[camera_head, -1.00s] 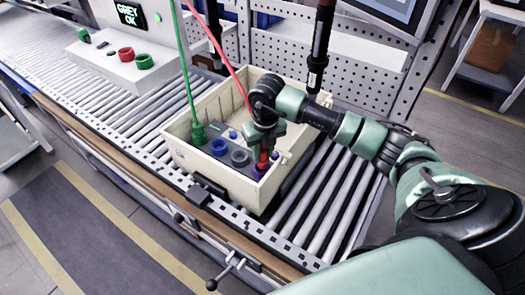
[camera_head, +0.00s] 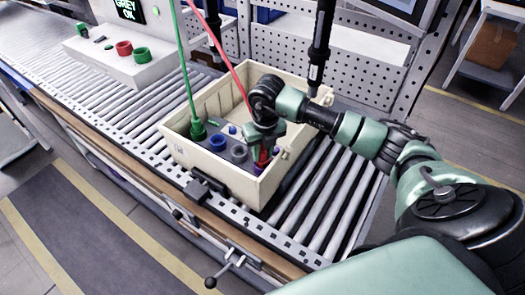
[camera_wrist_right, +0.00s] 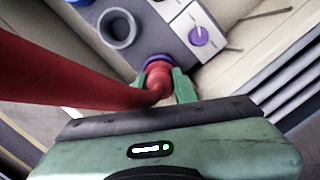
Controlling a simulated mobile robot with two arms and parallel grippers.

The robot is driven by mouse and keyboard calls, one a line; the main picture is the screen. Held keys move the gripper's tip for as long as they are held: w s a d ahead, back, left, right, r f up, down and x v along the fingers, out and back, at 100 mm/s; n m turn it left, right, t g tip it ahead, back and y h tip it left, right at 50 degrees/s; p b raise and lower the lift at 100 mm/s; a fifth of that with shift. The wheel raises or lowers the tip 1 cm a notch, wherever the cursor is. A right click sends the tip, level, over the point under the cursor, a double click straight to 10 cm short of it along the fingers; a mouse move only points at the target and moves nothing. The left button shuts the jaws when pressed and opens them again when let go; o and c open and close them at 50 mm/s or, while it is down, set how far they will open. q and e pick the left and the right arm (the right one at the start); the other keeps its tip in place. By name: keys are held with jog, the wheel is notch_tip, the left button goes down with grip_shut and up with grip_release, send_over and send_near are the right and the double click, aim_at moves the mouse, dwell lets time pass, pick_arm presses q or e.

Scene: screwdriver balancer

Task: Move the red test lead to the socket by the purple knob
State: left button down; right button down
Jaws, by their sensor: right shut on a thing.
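The red test lead (camera_head: 242,88) hangs from above into a cream box. My right gripper (camera_head: 265,140) is shut on its red plug, which also shows in the right wrist view (camera_wrist_right: 158,80). The plug points down at the purple-ringed socket (camera_wrist_right: 153,62) at the right end of the grey panel. The plug and fingers hide most of this socket, and I cannot tell how deep the plug sits. The purple knob (camera_wrist_right: 199,36) is on a light plate beside that socket. My left gripper is not in view.
The cream box (camera_head: 228,178) stands on a roller conveyor (camera_head: 315,190). A green lead (camera_head: 184,70) ends in a green plug (camera_head: 198,129) at the panel's left. Blue (camera_head: 218,142) and grey (camera_head: 239,153) ring sockets lie between the two plugs. Box walls surround the panel.

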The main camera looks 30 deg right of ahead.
aim_at(263, 151)
jog(key=shift+f+b, duration=0.55)
jog(key=shift+f, duration=0.15)
jog(key=c, duration=1)
grip_release()
jog(key=r, duration=0.2)
jog(key=r+b, duration=0.1)
jog(key=r, duration=0.2)
jog(key=s+r, duration=0.1)
jog(key=r, duration=0.1)
jog(key=shift+a+r+b, duration=0.1)
jog(key=shift+r+b, duration=0.3)
